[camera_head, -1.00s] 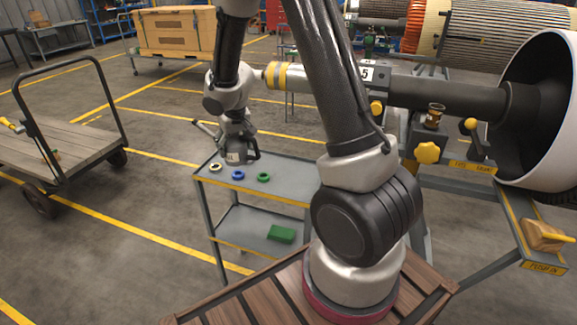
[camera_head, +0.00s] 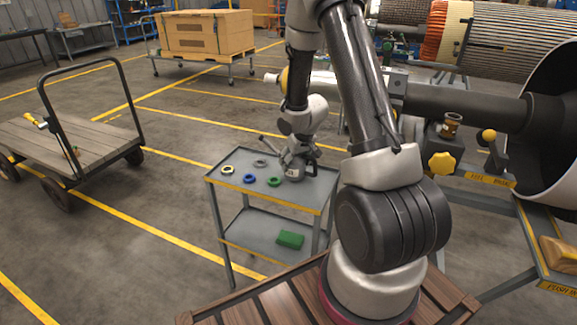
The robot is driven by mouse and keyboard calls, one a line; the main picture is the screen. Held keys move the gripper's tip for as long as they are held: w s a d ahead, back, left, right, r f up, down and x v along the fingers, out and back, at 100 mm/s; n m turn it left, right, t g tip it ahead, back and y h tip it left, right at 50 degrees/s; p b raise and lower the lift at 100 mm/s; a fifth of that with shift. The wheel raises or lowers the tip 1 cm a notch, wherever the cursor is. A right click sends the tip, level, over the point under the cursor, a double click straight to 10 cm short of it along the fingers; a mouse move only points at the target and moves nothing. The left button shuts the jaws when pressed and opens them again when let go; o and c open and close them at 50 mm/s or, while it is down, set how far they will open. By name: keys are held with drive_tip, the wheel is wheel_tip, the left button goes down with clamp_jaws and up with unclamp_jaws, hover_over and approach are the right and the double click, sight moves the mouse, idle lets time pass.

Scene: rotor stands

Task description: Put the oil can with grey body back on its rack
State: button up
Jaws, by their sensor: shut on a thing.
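The oil can with grey body (camera_head: 293,173) is in my gripper (camera_head: 297,158), over the right part of the top shelf of a grey trolley (camera_head: 318,196). My gripper is shut on the can, and its fingers are small and partly merge with it. A thin spout points up and left from the can. I cannot tell whether the can's base touches the shelf. Left of the can, a grey ring (camera_head: 260,163), a pale ring (camera_head: 227,170), a blue ring (camera_head: 249,178) and a green ring (camera_head: 273,181) lie on the shelf.
A green box (camera_head: 290,240) lies on the trolley's lower shelf. A flatbed cart (camera_head: 65,148) stands at left. A large shaft on a stand (camera_head: 455,104) is at right, with a yellow knob (camera_head: 441,162). Open floor lies between flatbed and trolley.

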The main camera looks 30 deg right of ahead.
drive_tip(key=shift+f, duration=0.25)
drive_tip(key=shift+f, duration=0.15)
drive_tip(key=o, duration=1.5)
drive_tip(key=shift+o, duration=0.2)
